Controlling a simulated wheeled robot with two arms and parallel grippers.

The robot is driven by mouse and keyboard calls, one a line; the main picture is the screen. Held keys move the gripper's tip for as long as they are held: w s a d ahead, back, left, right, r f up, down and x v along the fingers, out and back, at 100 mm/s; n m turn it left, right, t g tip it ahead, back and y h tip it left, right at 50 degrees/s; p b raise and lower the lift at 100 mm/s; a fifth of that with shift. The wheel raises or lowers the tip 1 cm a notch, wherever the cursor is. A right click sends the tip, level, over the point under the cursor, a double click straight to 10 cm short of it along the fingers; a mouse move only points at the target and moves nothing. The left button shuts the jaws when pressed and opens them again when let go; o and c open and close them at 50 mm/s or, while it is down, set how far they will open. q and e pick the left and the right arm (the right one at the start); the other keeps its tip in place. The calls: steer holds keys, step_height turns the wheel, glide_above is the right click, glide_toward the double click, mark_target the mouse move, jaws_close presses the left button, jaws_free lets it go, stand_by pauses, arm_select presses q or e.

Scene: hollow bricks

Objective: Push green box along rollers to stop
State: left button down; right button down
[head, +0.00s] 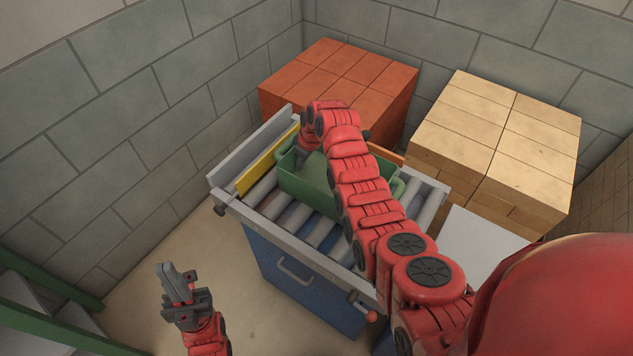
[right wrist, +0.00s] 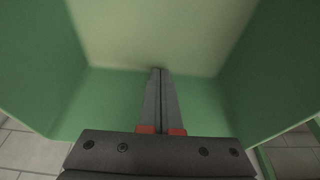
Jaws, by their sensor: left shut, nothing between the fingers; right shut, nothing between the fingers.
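The green box (head: 312,190) is an open-topped tray on the grey rollers (head: 320,231). It stands near the left end, beside a yellow bar (head: 268,162) with a grey end plate (head: 252,150) behind it. A roller shows between bar and box at the front. My right arm reaches over the box, and my right gripper's shut, empty fingers are inside it. In the right wrist view the fingertips (right wrist: 159,72) point at the box's inner surface (right wrist: 95,100); I cannot tell whether they touch. My left gripper (head: 174,270) is shut and empty, apart from the conveyor's front left.
A blue cabinet (head: 300,283) with a handle carries the rollers. Red bricks (head: 385,100) and tan bricks (head: 500,130) are stacked behind. A green rail (head: 50,272) is at lower left. The floor (head: 215,260) left of the cabinet is clear.

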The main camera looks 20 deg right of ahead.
steer(key=w+a+b, duration=0.2)
steer(key=b, duration=0.1)
steer(key=shift+w+a+f, duration=0.1)
steer(key=shift+w+f, duration=0.15)
steer(key=shift+w+a+r+b, duration=0.25)
steer(key=shift+w+a+b, duration=0.1)
steer(key=shift+b, duration=0.25)
